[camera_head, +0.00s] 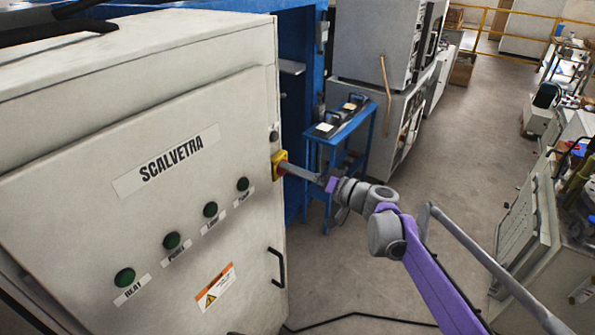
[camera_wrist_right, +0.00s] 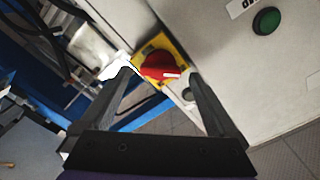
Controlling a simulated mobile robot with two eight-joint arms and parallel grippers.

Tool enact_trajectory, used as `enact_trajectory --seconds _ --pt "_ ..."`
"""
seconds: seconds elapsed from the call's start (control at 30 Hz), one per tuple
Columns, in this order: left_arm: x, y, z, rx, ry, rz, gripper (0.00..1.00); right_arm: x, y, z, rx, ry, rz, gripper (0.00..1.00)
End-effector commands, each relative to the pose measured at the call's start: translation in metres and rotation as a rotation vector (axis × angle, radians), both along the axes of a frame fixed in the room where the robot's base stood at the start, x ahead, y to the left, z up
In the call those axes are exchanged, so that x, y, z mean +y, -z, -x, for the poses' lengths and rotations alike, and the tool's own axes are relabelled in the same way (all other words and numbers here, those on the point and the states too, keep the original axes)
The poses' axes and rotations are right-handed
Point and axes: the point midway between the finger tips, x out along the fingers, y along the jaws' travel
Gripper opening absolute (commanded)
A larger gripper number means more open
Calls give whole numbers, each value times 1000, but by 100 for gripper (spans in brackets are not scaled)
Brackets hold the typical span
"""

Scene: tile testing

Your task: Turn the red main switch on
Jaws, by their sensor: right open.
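The red main switch (camera_wrist_right: 158,68) is a red rotary knob with a white mark on a yellow plate (camera_wrist_right: 148,49). In the head view the yellow plate (camera_head: 277,164) sits at the right edge of the cabinet front, and the knob is mostly hidden by my gripper. My right gripper (camera_head: 288,168) reaches the switch from the right. In the right wrist view its two dark fingers (camera_wrist_right: 160,78) are spread, with the knob between and just beyond their tips. Whether a finger touches the knob cannot be told. My left gripper is not in view.
The light grey SCALVETRA cabinet (camera_head: 90,200) has several green buttons (camera_head: 125,277) and a black handle (camera_head: 277,267). A blue cart (camera_head: 345,135) stands behind my right gripper. The floor (camera_head: 350,275) right of the cabinet is mostly clear; a bench stands far right.

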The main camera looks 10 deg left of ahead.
Motion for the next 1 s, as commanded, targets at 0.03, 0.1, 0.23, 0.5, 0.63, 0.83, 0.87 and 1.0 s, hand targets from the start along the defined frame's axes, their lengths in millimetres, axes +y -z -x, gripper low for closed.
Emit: enact_trajectory --seconds 0.03,0.1,0.23,0.5,0.63,0.83,0.87,1.0 --pt "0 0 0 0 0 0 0 1 0 0 0 0 0 95" --pt "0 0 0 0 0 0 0 1 0 0 0 0 0 95" --pt "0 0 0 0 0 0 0 1 0 0 0 0 0 95" --pt "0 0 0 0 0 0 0 1 0 0 0 0 0 48" --pt "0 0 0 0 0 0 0 1 0 0 0 0 0 25" --pt "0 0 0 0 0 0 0 0 0 0 2 0 -1 9" --pt "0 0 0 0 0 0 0 0 0 0 4 0 -1 9" --pt "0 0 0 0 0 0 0 0 0 0 30 0 -11 9"
